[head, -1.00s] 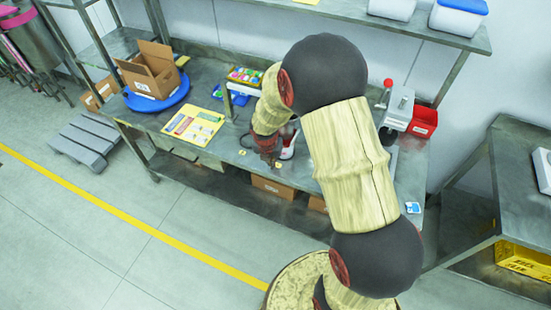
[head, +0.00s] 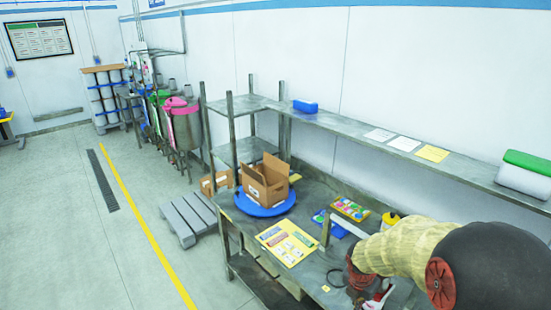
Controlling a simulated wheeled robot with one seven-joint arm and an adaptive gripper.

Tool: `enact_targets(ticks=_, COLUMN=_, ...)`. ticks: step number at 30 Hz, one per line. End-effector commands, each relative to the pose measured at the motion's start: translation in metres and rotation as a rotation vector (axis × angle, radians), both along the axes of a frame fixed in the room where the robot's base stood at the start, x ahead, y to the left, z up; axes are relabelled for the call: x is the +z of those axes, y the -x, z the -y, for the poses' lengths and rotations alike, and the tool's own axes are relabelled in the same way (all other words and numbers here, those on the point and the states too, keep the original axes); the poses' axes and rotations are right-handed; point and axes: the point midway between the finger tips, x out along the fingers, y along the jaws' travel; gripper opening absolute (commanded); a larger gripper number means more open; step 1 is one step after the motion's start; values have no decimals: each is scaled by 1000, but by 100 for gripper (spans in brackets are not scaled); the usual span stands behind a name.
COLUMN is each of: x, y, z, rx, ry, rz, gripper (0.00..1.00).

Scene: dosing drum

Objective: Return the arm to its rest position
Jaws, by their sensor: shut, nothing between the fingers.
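My arm, with tan and dark grey links, enters at the lower right of the head view and reaches over the metal workbench (head: 262,235). At its end my gripper (head: 358,285), dark red, points down over the front part of the bench. It is shut, and nothing shows held in it. A small white and red thing (head: 378,299) is right beside it, partly hidden. Most of the arm is out of the picture.
On the bench are an open cardboard box (head: 266,182) on a blue round turntable (head: 246,207), a yellow sheet (head: 287,244) and a tray of coloured pieces (head: 350,208). A shelf (head: 385,138) runs above. A grey pallet (head: 190,217) lies on the floor; the floor left is clear.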

Motion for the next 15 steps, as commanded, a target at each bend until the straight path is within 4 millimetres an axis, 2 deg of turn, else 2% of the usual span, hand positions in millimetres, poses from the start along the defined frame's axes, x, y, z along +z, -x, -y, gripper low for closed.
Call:
enact_targets(ticks=2, x=-1, y=6, z=0, rx=-140, ry=-24, rz=4, gripper=0)
enact_targets(ticks=7, x=-9, y=40, z=-5, rx=-565, ry=-85, rz=-14, gripper=0)
enact_targets(ticks=15, x=23, y=91, z=-19, rx=-1265, ry=-167, rz=50, gripper=0)
